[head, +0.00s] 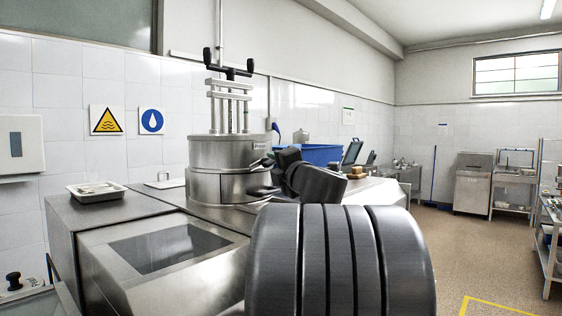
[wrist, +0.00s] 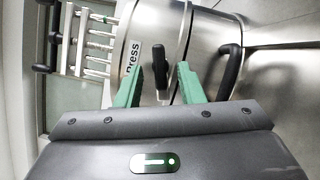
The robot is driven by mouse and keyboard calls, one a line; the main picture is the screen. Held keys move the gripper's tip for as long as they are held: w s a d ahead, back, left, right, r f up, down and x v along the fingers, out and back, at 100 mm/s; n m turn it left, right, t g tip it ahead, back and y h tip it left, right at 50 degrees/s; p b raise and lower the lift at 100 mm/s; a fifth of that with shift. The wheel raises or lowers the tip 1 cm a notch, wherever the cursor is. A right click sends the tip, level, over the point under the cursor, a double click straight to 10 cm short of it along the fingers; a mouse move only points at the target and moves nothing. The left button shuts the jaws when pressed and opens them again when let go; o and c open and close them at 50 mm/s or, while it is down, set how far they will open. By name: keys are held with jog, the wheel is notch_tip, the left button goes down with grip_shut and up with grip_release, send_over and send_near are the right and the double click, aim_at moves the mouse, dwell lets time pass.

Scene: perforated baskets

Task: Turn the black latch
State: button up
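The black latch (wrist: 160,66) is a short black lever on the steel wall of the press (wrist: 146,25), beside a "press" label. My gripper (wrist: 160,75) is open, with one green finger on each side of the latch. I cannot tell whether either finger touches it. In the head view the press (head: 228,153) is a steel cylinder on the counter, with rods and a black-handled crossbar on top. My dark arm reaches to its right side there, and the latch cannot be made out.
A curved black handle (wrist: 231,72) sticks out right of the latch in the wrist view. A blue basket (head: 320,154) stands behind my arm. A metal tray (head: 97,192) lies on the counter at left. Open floor (head: 470,255) is at right.

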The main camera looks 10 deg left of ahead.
aim_at(273, 163)
jog(key=shift+x, duration=1.6)
grip_shut()
jog(key=m+p, duration=0.1)
jog(key=p, duration=0.2)
jog(key=shift+r, duration=0.3)
jog(key=m+h+p, duration=0.1)
jog(key=p, duration=0.3)
jog(key=shift+m+g+p, duration=0.35)
jog(key=shift+m+g, duration=0.05)
jog(key=shift+f+m+p, duration=0.15)
jog(key=shift+m+p, duration=0.15)
jog(key=shift+p, duration=0.25)
jog(key=shift+f, duration=0.15)
